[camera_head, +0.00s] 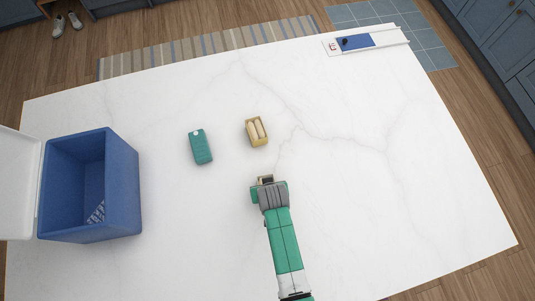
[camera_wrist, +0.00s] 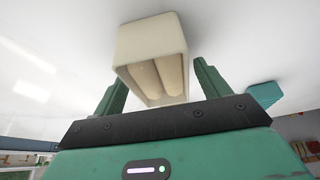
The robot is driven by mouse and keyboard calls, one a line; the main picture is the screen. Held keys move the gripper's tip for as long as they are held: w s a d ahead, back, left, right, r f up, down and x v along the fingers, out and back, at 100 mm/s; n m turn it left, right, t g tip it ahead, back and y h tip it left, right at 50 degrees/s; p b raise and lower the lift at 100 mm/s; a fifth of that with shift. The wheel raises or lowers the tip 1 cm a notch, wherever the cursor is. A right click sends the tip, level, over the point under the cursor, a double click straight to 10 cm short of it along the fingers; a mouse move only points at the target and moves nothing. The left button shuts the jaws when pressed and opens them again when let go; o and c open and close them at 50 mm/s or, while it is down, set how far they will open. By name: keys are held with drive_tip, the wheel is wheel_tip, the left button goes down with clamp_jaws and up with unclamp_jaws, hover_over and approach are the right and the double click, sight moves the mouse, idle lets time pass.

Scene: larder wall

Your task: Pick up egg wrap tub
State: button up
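The egg wrap tub (camera_head: 257,141) is a small pale yellow open box holding two cream rolls. It stands on the white marble counter near the middle in the head view. My gripper (camera_head: 265,180) is just below it in that picture, with a visible gap between them. In the wrist view the tub (camera_wrist: 145,38) shows ahead, between the two green fingers of my gripper (camera_wrist: 158,80). The fingers are spread apart and nothing is held. Whether the tub is partly between the fingertips or only beyond them is hard to tell.
A teal box (camera_head: 201,147) lies left of the tub, and shows at right in the wrist view (camera_wrist: 264,94). A blue cooler (camera_head: 125,190) with its white lid open stands at left. A white-and-blue board (camera_head: 385,39) lies at the far right edge. The counter's right side is clear.

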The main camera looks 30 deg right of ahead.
drive_tip(key=c, duration=0.9)
drive_tip(key=shift+r, duration=0.4)
drive_tip(key=shift+c, duration=0.2)
wheel_tip(320, 180, up, 3)
drive_tip(key=shift+r, duration=0.2)
drive_tip(key=s+a, duration=0.3)
drive_tip(key=a, duration=0.4)
drive_tip(key=s+a+r+b, duration=0.1)
drive_tip(key=s+a, duration=0.3)
drive_tip(key=a, duration=0.3)
drive_tip(key=shift+s+a+r+b, duration=0.15)
drive_tip(key=shift+b, duration=0.15)
